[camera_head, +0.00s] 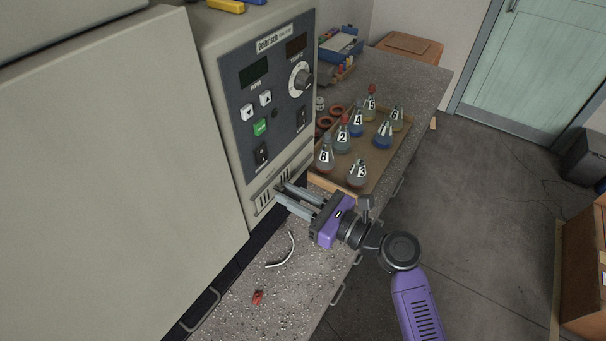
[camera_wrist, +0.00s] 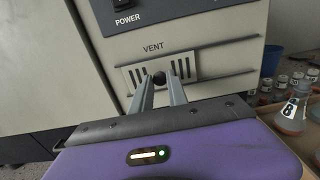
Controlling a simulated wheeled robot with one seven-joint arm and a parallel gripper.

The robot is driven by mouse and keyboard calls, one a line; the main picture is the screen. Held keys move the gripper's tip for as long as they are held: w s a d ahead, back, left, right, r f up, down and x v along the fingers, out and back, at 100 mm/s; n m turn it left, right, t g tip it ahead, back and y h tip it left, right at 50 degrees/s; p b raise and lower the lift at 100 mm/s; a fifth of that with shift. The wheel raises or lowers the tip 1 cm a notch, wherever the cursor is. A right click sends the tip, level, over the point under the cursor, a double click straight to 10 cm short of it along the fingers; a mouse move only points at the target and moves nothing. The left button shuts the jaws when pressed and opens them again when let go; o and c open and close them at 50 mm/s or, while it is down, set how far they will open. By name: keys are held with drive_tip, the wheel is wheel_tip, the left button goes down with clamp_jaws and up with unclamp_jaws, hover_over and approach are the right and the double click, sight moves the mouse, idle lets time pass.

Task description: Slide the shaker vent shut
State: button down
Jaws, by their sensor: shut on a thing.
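The shaker (camera_head: 260,100) is a large beige cabinet with a dark control panel on its front. Its vent (camera_head: 265,196) is a slotted plate low on that front; it also shows in the wrist view (camera_wrist: 134,76), under the label VENT. Slots show on both sides of a small dark round knob (camera_wrist: 159,77) on the plate. My gripper (camera_head: 281,189) reaches the vent from the right, and its two grey fingers close on the knob, one on each side. The fingertips partly hide the middle of the plate.
A tray (camera_head: 357,187) with several numbered flasks stands on the speckled bench right of the shaker. A curved white tube (camera_head: 284,252) and a small red piece (camera_head: 257,297) lie on the bench below my gripper. Open floor (camera_head: 470,220) lies to the right.

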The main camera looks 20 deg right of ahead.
drive_tip(key=shift+s+a, duration=0.15)
drive_tip(key=shift+a, duration=0.15)
drive_tip(key=c, duration=1.3)
unclamp_jaws()
drive_tip(key=shift+d, duration=0.1)
drive_tip(key=b+v, duration=0.1)
drive_tip(key=v, duration=0.6)
drive_tip(key=shift+s+d, duration=0.2)
drive_tip(key=shift+s, duration=0.15)
